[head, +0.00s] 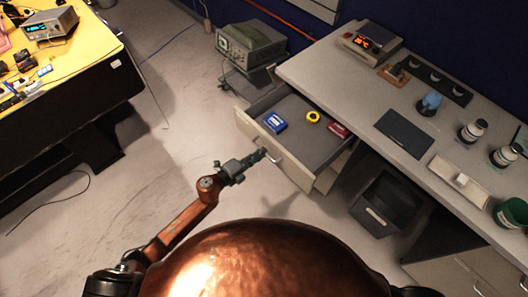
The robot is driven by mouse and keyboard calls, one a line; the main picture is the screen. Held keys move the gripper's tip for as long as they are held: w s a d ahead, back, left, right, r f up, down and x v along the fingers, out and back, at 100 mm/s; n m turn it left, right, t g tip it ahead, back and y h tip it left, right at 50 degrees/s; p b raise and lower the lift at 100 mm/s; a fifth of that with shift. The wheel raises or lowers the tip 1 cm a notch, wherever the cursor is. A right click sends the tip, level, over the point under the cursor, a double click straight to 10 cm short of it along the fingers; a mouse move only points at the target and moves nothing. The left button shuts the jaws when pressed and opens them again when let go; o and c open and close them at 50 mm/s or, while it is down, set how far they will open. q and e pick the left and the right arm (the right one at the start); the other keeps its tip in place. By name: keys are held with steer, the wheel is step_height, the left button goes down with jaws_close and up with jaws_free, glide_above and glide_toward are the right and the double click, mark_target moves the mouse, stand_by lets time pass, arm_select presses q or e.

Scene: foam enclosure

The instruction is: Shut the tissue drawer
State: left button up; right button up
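The drawer (296,177) stands pulled out from under the grey workbench, its front panel facing down-left in the head view. It holds a blue box (275,122), a yellow ring (313,117) and a red item (338,130). A light metal handle (275,158) sits on the drawer front. My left gripper (260,155) is in front of the drawer, with its fingertips close to the handle. I cannot tell whether they touch it or how far the fingers are apart. My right gripper is not in view.
The workbench (385,85) carries a device with a red display (369,41), a dark mat (404,133) and several jars. The floor to the left is mostly clear.

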arm_select(q)
steer(key=shift+x, duration=1.25)
steer(key=shift+c, duration=0.7)
jaws_close()
